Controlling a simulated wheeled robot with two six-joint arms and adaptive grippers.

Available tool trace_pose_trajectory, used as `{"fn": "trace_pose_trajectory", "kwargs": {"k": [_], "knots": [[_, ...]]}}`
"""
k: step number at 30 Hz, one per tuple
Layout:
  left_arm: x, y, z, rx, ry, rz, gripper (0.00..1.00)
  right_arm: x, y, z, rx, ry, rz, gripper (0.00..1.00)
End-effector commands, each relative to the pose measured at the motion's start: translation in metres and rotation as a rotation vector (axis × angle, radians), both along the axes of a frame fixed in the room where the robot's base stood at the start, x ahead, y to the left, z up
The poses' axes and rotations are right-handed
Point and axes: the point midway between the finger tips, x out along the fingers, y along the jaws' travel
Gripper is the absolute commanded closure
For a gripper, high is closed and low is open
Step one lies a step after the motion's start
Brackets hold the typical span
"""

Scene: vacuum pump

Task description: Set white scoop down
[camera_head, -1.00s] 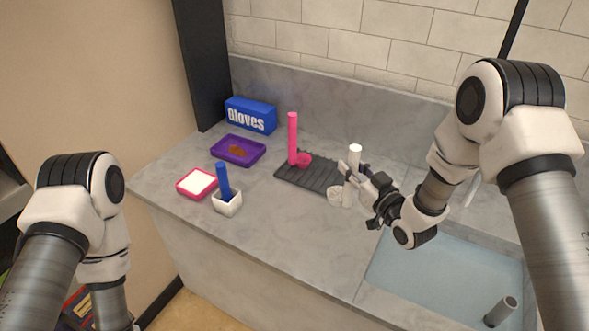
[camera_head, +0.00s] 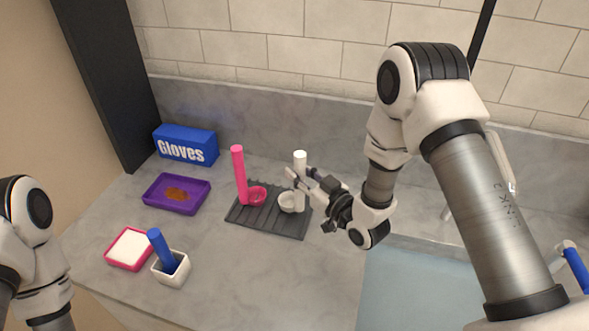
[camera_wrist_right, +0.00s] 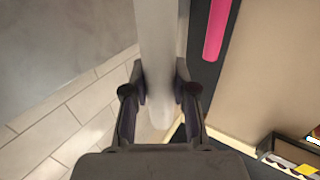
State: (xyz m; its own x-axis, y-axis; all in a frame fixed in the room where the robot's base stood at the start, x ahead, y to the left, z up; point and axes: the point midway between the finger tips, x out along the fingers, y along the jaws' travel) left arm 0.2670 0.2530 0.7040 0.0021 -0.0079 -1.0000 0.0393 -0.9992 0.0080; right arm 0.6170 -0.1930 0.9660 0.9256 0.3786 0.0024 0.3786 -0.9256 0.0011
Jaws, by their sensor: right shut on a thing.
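The white scoop (camera_head: 300,161) is upright, with its round cup (camera_head: 288,202) low over the right part of the dark ridged mat (camera_head: 268,228). I cannot tell whether it touches the mat. My right gripper (camera_head: 292,178) is shut on its tall handle from the right. In the right wrist view the white handle (camera_wrist_right: 158,40) runs between the two fingers (camera_wrist_right: 160,92). My left gripper is out of view; only part of that arm shows at the left edge.
A pink scoop (camera_head: 239,174) stands upright on the mat, just left of the white one. A purple tray (camera_head: 150,198), blue gloves box (camera_head: 185,145), pink-rimmed dish (camera_head: 112,261) and white pot (camera_head: 171,277) with a blue-handled tool stand farther left. A sink lies at the lower right.

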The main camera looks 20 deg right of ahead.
Motion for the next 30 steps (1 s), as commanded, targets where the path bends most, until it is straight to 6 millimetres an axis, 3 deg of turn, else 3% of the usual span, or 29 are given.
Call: {"fn": "trace_pose_trajectory", "kwargs": {"k": [1, 6, 7, 9, 20, 23, 30], "knots": [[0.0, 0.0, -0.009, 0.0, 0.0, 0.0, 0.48, -0.004, 0.0, -0.012, 0.001, 0.0, 0.0, 1.0], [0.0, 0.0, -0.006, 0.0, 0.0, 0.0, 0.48, -0.005, 0.0, -0.009, 0.0, -0.001, 0.0, 1.0], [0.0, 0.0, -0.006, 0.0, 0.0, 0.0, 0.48, -0.005, 0.0, -0.009, 0.0, 0.0, 0.0, 0.7], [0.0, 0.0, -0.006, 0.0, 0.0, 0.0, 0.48, -0.005, 0.0, -0.009, 0.0, 0.0, 0.0, 0.48], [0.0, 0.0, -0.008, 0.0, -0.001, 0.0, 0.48, -0.009, -0.002, -0.01, 0.001, 0.0, -0.001, 0.48], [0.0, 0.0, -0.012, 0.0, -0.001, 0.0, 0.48, -0.021, -0.008, -0.011, 0.003, 0.001, -0.002, 0.48], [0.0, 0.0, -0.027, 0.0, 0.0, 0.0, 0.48, -0.078, -0.032, -0.012, 0.007, 0.003, -0.007, 0.48]]}}
